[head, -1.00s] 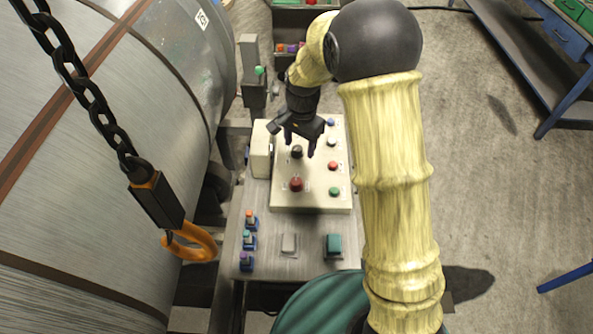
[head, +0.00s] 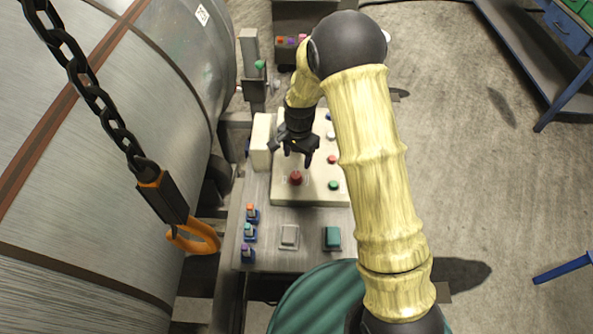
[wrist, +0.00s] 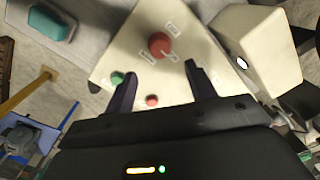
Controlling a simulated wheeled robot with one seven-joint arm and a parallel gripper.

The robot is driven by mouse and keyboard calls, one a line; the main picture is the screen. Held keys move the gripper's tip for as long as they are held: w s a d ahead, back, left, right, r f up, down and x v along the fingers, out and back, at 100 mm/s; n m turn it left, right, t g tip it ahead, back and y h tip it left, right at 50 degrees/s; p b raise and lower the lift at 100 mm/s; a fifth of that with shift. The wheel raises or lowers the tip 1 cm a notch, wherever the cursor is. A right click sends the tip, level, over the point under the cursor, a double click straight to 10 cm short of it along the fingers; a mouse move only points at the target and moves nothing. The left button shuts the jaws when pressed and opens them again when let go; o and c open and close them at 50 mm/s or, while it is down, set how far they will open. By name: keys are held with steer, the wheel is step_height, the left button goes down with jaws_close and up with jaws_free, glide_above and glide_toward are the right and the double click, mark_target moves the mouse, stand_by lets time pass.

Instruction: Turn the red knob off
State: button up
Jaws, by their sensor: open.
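The red knob (head: 296,178) stands on the cream control panel (head: 315,195), near its lower left part. In the wrist view the red knob (wrist: 160,44) lies beyond the two fingertips, roughly between their lines, with a small label next to it. My gripper (head: 297,160) is just above the knob in the head view, over the panel. In the wrist view my gripper (wrist: 160,82) shows its two dark fingers spread apart with nothing between them. It does not touch the knob there. The black knob seen earlier is hidden behind my gripper.
The panel also bears a green button (head: 334,185) and a smaller red button (head: 332,160). A grey switch (head: 289,236), a teal switch (head: 332,237) and several small toggles sit in front. A chain with an orange hook (head: 195,236) hangs at left beside a large metal drum (head: 120,130).

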mark_target(296, 174)
step_height(296, 174, down, 9)
steer(key=p, duration=0.2)
steer(key=shift+w+a+f+p, duration=0.1)
steer(key=shift+f+p, duration=0.1)
steer(key=shift+p, duration=0.1)
steer(key=c, duration=1)
